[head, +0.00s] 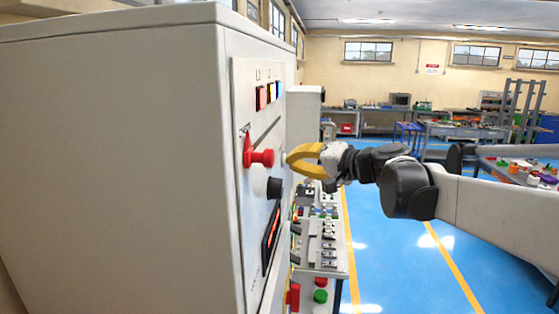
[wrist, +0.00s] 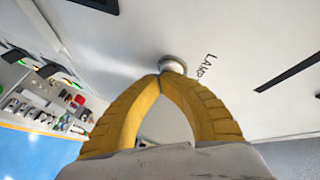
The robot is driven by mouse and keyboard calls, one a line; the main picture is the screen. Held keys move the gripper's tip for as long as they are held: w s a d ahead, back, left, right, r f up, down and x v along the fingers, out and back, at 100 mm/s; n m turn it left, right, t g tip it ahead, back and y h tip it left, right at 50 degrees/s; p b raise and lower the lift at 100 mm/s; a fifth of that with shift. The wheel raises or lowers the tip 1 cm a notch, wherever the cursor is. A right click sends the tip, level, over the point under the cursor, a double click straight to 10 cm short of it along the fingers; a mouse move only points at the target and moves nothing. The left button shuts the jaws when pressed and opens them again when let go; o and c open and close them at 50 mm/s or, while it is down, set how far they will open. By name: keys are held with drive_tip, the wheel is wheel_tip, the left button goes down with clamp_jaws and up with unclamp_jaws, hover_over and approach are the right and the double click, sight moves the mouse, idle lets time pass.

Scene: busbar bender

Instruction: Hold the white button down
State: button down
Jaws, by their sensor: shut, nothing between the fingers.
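The white button (wrist: 173,65) sits on the light grey panel with a silvery rim, beside the printed letters "LAMP". In the head view it shows as a small pale shape (head: 284,159) at the panel face. My gripper (wrist: 160,77) has yellow fingers with their tips together and nothing between them. In the head view my gripper (head: 290,158) points left at the panel, level with the button. The tips are at the button's edge and cover part of it in the wrist view. I cannot tell whether they touch it or whether it is pressed in.
A red knob (head: 262,158) and a black knob (head: 274,187) stick out of the panel (head: 250,215) near my fingers. Coloured lamps (head: 267,94) sit above. A bench with parts (head: 322,262) stands beyond, below my gripper. Blue floor to the right is open.

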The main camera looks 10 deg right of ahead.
drive_tip(key=shift+d, duration=0.1)
idle(0.5)
drive_tip(key=shift+s+d, duration=0.3)
drive_tip(key=shift+d, duration=0.45)
drive_tip(key=shift+d, duration=0.1)
drive_tip(key=shift+s+d, duration=0.25)
drive_tip(key=shift+d, duration=0.5)
drive_tip(key=shift+s+d, duration=0.25)
drive_tip(key=shift+d, duration=0.5)
drive_tip(key=shift+s+d, duration=0.25)
drive_tip(key=shift+d, duration=0.5)
